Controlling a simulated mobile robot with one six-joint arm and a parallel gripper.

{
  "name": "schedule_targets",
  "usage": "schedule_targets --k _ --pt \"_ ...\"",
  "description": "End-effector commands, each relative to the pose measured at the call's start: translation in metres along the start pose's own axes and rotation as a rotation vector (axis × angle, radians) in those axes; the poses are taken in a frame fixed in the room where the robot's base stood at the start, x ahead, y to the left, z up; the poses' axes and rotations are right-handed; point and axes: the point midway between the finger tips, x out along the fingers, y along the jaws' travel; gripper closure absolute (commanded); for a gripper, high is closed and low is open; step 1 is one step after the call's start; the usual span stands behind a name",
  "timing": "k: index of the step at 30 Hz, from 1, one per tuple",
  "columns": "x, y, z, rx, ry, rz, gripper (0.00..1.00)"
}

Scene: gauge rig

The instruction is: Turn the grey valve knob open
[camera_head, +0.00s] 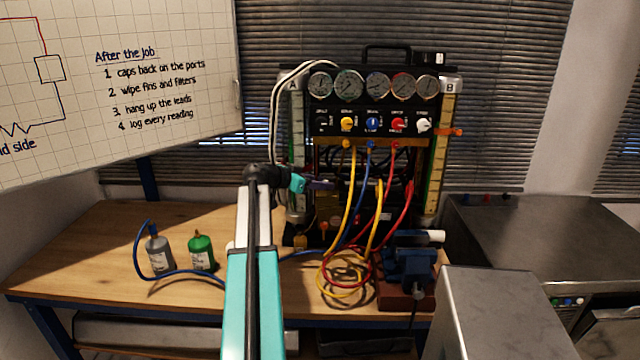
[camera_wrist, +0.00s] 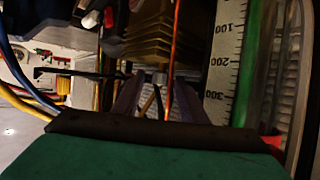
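The rig has a row of knobs under its gauges in the head view. A pale white-grey knob (camera_head: 424,125) is at the right end of the row, and a black knob (camera_head: 322,124) is at the left end. I cannot tell for certain which is the grey valve knob. My gripper (camera_head: 322,184) is below and left of the pale knob, in front of the rig's lower left part near tube A. In the wrist view my gripper (camera_wrist: 157,88) has its fingers apart, with a gap between them. No grey knob is clearly visible there.
Yellow, blue and red hoses (camera_head: 352,205) hang in front of the rig. A blue vise (camera_head: 408,265) stands at the bench's right. A green bottle (camera_head: 201,252) and a grey bottle (camera_head: 159,253) stand at left. A whiteboard (camera_head: 120,90) juts in at upper left.

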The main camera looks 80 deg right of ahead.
Motion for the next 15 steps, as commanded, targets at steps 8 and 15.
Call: schedule_targets --k 8,15 --pt "-0.0003 0.0001 -0.0002 0.000 0.000 0.000 0.98" --pt "-0.0003 0.0008 0.0001 -0.002 0.000 -0.005 1.00"
